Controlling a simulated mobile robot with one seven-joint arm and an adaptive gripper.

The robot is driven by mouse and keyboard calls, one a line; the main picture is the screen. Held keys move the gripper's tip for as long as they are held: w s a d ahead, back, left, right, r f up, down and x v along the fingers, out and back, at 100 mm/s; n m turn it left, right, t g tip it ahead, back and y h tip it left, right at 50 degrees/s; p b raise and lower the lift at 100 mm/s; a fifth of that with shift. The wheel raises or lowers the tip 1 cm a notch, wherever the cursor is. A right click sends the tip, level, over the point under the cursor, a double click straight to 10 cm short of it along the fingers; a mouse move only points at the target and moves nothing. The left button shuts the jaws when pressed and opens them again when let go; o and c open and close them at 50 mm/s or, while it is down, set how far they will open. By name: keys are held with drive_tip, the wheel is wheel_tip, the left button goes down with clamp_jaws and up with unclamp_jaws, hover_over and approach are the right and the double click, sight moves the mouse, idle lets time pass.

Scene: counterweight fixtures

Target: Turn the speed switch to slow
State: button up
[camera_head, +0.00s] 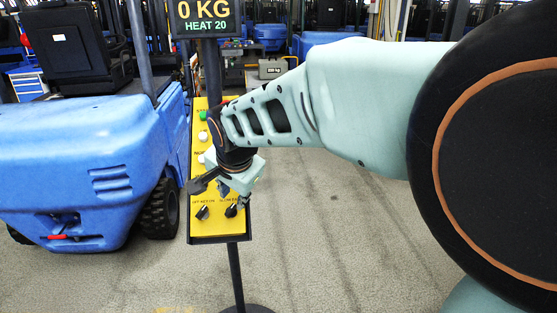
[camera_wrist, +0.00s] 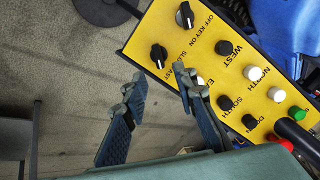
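The speed switch is a black knob (camera_wrist: 158,55) beside the SLOW/FAST lettering on the yellow control panel (camera_wrist: 205,70). It has a pale mark, but I cannot tell surely which word it points to. In the head view the switch (camera_head: 231,211) is small, low on the panel at the right, just below my gripper. My gripper (camera_head: 222,183) is in front of the panel. In the wrist view my gripper (camera_wrist: 160,84) has its two fingers spread apart with nothing between them. The right fingertip is close to the FAST lettering, and the switch lies just beyond the tips.
The OFF/KEY/ON knob (camera_wrist: 184,15) is beside the switch. Direction buttons such as WEST (camera_wrist: 224,47) and SOUTH (camera_wrist: 224,102) fill the panel, with a green button (camera_wrist: 297,113) at the far end. A blue forklift (camera_head: 90,160) stands left. The floor at right is clear.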

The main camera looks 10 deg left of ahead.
sight(233, 206)
drive_tip(key=x, duration=0.7)
drive_tip(key=shift+f+p, duration=0.15)
drive_tip(key=shift+p, duration=0.25)
clamp_jaws()
